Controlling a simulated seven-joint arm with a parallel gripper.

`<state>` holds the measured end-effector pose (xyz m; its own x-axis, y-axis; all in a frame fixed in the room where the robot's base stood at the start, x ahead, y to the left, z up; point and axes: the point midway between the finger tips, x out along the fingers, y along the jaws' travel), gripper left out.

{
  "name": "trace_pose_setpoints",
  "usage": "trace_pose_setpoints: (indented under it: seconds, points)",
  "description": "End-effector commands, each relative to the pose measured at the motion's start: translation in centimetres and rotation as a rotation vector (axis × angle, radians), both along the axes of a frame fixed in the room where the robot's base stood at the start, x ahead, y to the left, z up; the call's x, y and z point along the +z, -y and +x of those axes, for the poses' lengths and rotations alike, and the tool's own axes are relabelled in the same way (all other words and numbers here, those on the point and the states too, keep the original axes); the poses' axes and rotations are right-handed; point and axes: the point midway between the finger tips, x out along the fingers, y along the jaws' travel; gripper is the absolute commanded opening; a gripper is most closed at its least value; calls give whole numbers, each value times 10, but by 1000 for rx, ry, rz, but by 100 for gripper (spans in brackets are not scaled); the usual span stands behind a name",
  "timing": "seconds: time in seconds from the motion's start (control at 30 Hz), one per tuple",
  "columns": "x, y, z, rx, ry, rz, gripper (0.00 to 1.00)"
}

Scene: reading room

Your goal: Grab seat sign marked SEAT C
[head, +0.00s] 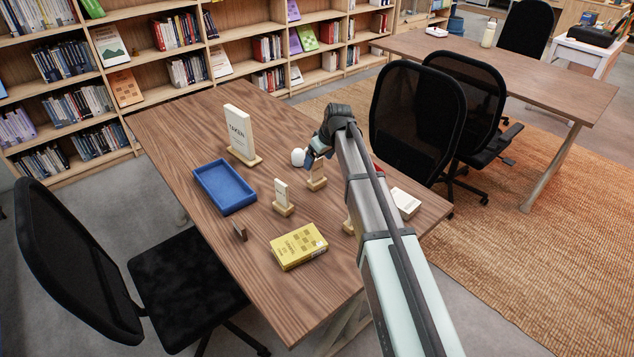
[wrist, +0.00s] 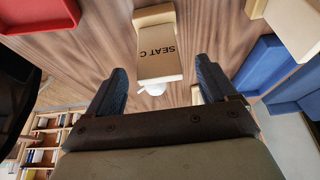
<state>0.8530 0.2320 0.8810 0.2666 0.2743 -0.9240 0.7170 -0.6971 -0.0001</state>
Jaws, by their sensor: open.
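The SEAT C sign (wrist: 157,52) is a pale upright card in a wooden base, its dark lettering readable in the wrist view. In the head view I take it to be the small sign (head: 317,176) just below my gripper (head: 318,153); its text is not readable there. In the wrist view my gripper (wrist: 160,75) is open, with one dark finger on each side of the sign's near end. A clear gap shows on both sides, and nothing is held. My arm covers part of the table to the right.
A blue tray (head: 224,187), a TAKEN sign (head: 240,133), another small sign (head: 282,193) and a yellow box (head: 299,246) stand on the wooden table (head: 180,120). A white rounded object (head: 298,157) sits close beside my gripper. A white block (head: 405,203) lies right of my arm.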

Motion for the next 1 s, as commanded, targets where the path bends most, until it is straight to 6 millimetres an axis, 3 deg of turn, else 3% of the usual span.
trace_pose_setpoints:
  seconds: [0.3, 0.6, 1.0]
  points:
    - [-36, -11, 13, -1, 0, 0, 85]
    - [-42, -13, 14, -1, 2, 1, 85]
    - [-42, -13, 14, -1, 2, 1, 48]
